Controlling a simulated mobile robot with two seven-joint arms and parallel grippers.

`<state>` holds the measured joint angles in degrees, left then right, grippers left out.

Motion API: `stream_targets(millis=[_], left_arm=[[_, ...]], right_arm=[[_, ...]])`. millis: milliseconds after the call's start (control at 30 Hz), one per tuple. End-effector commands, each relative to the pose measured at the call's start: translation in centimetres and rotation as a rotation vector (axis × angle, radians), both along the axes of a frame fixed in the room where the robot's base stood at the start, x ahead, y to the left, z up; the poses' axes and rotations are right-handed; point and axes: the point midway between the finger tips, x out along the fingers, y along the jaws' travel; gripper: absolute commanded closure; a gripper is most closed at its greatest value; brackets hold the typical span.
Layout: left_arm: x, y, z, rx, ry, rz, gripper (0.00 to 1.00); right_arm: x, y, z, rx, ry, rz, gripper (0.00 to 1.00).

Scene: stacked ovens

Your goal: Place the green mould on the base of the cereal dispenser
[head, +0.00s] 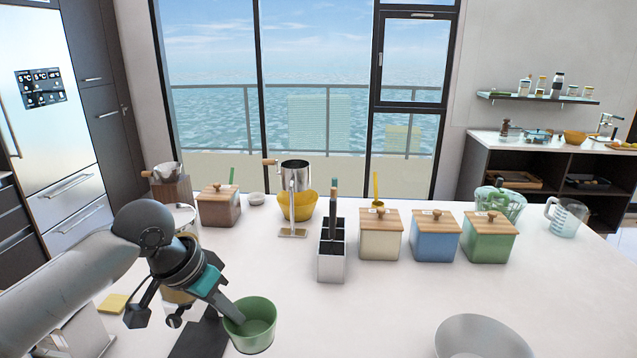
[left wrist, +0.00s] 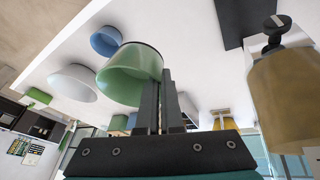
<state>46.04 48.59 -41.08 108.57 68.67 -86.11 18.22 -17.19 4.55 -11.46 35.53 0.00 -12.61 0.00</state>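The green mould (head: 250,326) is a small round cup at the lower middle of the head view. My left gripper (head: 233,312) is shut on its rim and holds it; it is large in the left wrist view (left wrist: 128,76). The cereal dispenser (head: 186,216) stands behind my left gripper and is partly hidden by it. Its tan container and black knob show at the right of the left wrist view (left wrist: 285,95). A dark flat slab (head: 203,338), seemingly its base, lies left of the mould; I cannot tell whether the mould touches it. My right gripper is out of view.
A grey-white bowl (head: 484,338) stands at the lower right. A cutlery holder (head: 331,262) and wooden-lidded brown, cream, blue and green canisters (head: 436,242) stand along the back. A yellow block (head: 112,304) lies at left. The counter between mould and bowl is clear.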

Motion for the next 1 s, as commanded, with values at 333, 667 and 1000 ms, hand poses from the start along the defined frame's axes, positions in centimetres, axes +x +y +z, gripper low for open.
stream_targets(millis=[333,667,1000], left_arm=[[-2.4,-1.0,-4.0,0.008,0.007,0.229,1.00],[-3.9,-1.2,-5.5,-0.001,-0.009,0.397,1.00],[-4.1,-1.2,-5.5,-0.004,-0.008,0.420,1.00]], right_arm=[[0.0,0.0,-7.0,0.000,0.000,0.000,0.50],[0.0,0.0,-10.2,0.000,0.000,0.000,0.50],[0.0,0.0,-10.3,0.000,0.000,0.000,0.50]])
